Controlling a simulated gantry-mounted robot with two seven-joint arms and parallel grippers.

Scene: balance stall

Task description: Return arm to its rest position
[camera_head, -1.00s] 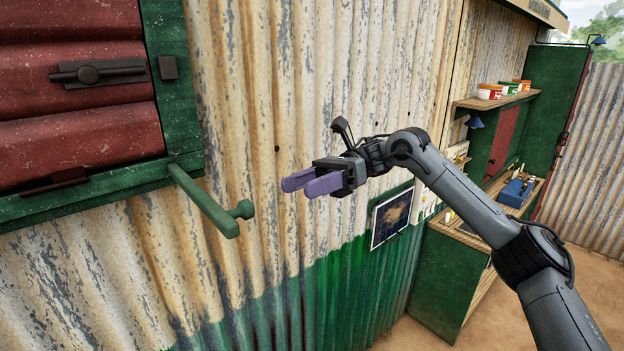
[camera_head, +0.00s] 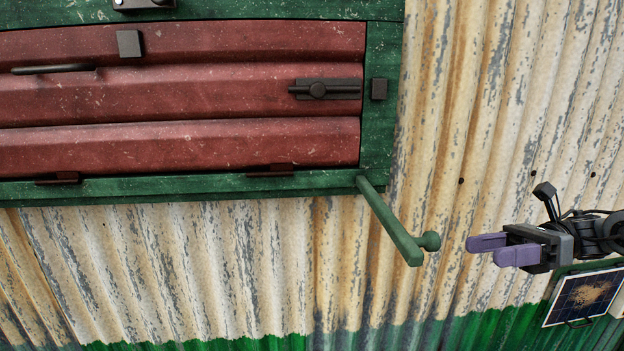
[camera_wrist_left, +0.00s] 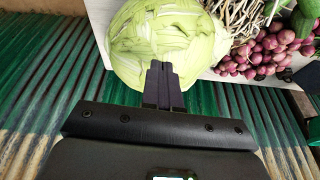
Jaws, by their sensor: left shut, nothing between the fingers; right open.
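My right gripper (camera_head: 488,248) shows at the right of the head view, with purple fingers pointing left. It is open and empty, in front of the corrugated wall. A green bracket arm (camera_head: 394,228) sticks out from the hatch frame just left of its fingertips; a gap shows between them. My left gripper (camera_wrist_left: 163,80) is outside the head view. In the left wrist view its dark fingers are shut together with nothing between them. They overlap the lower edge of a green cabbage (camera_wrist_left: 165,38); I cannot tell whether they touch it.
A red hatch (camera_head: 180,90) with a dark bolt (camera_head: 325,88) is set in a green frame (camera_head: 381,130). A framed dark panel (camera_head: 584,298) hangs at lower right. In the left wrist view, red onions (camera_wrist_left: 262,55) and thin brown roots (camera_wrist_left: 232,18) lie beside the cabbage.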

